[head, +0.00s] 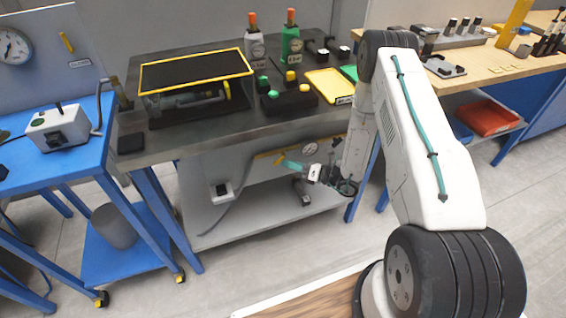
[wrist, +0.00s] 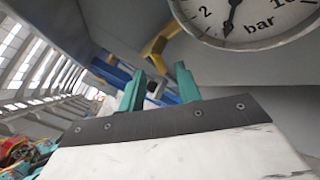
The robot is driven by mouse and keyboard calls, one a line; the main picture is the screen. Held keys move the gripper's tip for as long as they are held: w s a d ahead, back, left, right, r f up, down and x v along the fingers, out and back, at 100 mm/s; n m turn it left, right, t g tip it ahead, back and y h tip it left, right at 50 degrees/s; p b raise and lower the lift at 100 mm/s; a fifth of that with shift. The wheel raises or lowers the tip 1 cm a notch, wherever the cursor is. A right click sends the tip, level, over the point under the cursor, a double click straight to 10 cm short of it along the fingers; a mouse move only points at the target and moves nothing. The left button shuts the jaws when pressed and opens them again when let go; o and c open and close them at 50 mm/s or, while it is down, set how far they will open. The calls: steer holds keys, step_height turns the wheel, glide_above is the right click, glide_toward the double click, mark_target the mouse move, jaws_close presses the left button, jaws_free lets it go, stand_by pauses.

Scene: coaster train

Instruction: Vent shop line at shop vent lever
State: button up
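A yellow lever (wrist: 158,46) shows in the wrist view, beside the gauge and just beyond my fingertips. In the head view a yellow part (head: 266,154) shows on the panel under the dark workbench, left of the gauge. My gripper (wrist: 160,70) has two teal fingers, parted with a gap between them. The lever's lower end appears close to the tips; I cannot tell whether they touch. In the head view my gripper (head: 281,158) is beneath the bench top, near the yellow part. The round pressure gauge (wrist: 252,18) is marked in bar, its needle near 0.
The dark workbench (head: 180,140) overhangs my gripper. Its lower shelf (head: 235,218) holds a small white box (head: 221,191). A blue cart (head: 75,160) stands left, and a wooden bench (head: 480,65) right. Open floor (head: 215,285) lies in front.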

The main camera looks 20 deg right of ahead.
steer(key=shift+x, duration=1.65)
jaws_close()
steer(key=shift+a+r+m+t+y, duration=0.1)
steer(key=shift+m+t+y, duration=0.25)
steer(key=shift+m+t, duration=0.2)
steer(key=shift+a+r+m+t+y, duration=0.1)
steer(key=shift+m+t+y, duration=0.3)
steer(key=shift+m, duration=0.25)
jaws_free()
steer(key=v, duration=0.8)
steer(key=shift+a+f, duration=0.1)
